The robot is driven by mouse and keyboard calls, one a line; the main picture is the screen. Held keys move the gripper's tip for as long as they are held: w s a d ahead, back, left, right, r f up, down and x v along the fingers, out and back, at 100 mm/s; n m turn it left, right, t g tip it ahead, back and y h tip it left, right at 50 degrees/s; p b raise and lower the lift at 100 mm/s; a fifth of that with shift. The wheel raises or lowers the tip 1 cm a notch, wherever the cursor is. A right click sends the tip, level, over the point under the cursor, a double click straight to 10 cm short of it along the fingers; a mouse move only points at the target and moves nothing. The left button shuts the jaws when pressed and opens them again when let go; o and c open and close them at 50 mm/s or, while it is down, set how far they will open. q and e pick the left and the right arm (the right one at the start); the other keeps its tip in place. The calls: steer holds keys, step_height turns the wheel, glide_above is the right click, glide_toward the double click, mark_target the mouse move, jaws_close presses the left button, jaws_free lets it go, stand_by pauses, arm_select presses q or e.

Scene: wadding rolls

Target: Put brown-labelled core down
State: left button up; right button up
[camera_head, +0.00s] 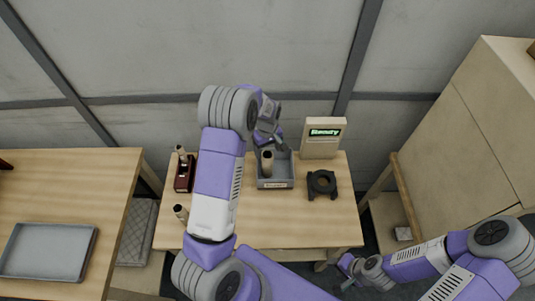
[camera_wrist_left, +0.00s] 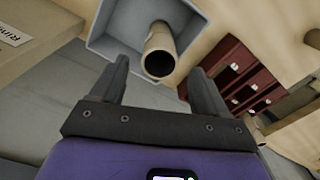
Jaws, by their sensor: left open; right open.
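A tan cardboard core (camera_head: 267,160) stands in a small grey bin (camera_head: 275,184) on the middle table. In the left wrist view the core (camera_wrist_left: 160,50) shows its open end and leans in the picture inside the bin (camera_wrist_left: 118,38). No brown label can be made out on it. My left gripper (camera_head: 270,142) is open above the bin; in its wrist view the two fingers (camera_wrist_left: 160,72) are spread, with the core's end between and beyond their tips. I cannot tell whether they touch it. My right gripper (camera_head: 345,264) is open and empty, low at the table's front right.
A dark red rack (camera_head: 184,176) with a core stands at the table's left; another core (camera_head: 181,213) is nearer the front. A grey tray (camera_head: 48,250) lies on the left table.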

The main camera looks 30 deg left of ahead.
arm_select(q)
step_height(320, 180, up, 8)
steer(key=s+d+f+m+h, duration=0.1)
steer(key=s+d+f+m, duration=0.1)
steer(key=s+d+f, duration=0.3)
steer(key=s+d+f+m+h, duration=0.1)
steer(key=s+d+f+m, duration=0.1)
steer(key=s+d+f, duration=0.3)
steer(key=s+d+f+m+h, duration=0.1)
steer(key=s+d+f+m, duration=0.1)
steer(key=s+d+f, duration=0.4)
step_height(320, 180, down, 4)
steer(key=shift+d+r+m, duration=0.15)
steer(key=shift+m, duration=0.15)
steer(key=shift+m+t+h, duration=0.3)
steer(key=shift+m+h, duration=0.3)
steer(key=shift+m, duration=0.3)
steer(key=s+d, duration=0.1)
steer(key=s, duration=0.1)
steer(key=s+d, duration=0.3)
steer(key=s, duration=0.1)
steer(key=shift+s+d+f, duration=0.15)
steer(key=shift+d+f, duration=0.05)
steer(key=shift+f, duration=0.1)
